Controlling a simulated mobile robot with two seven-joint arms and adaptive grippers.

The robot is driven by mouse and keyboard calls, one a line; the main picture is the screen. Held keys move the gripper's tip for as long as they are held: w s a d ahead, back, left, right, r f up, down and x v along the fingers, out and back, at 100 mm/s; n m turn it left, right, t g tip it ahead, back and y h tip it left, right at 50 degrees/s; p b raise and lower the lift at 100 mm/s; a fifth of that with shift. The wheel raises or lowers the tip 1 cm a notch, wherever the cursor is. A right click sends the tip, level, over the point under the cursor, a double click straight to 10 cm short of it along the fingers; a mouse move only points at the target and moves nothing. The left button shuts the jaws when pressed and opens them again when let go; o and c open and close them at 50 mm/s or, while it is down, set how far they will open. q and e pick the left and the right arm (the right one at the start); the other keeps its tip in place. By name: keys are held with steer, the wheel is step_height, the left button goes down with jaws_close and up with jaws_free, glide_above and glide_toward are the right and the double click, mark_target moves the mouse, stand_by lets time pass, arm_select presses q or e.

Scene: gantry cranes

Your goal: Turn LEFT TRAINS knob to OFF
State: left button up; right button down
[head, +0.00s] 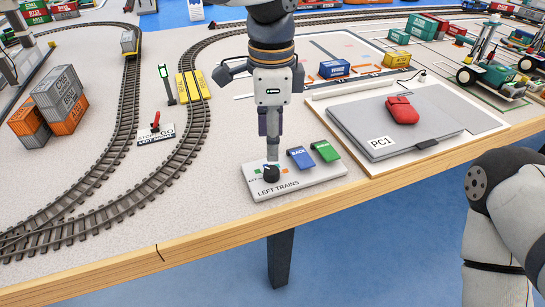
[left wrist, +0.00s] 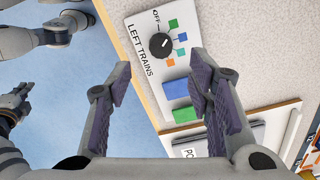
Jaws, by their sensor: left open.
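The LEFT TRAINS panel (head: 318,181) is a white plate at the table's front edge; it also shows in the left wrist view (left wrist: 143,28). Its round black knob (head: 272,174) sits by the label and shows with a white pointer line in the left wrist view (left wrist: 164,43). The line seems to point to the upper right there, towards the coloured squares and away from the OFF mark. My left gripper (head: 272,154) points down just above the knob in the head view. Its fingers are spread and empty in the left wrist view (left wrist: 158,78), with the knob ahead between them.
A blue BACK key (head: 300,158) and a green key (head: 326,151) stand on the same panel. A grey PC1 board (head: 355,125) with a red pouch (head: 402,110) lies to the right. Tracks and a red switch lever (head: 155,121) lie to the left.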

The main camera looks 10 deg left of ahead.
mark_target(272, 170)
arm_select(q)
step_height(272, 170, down, 8)
steer(key=shift+r, duration=0.1)
jaws_close()
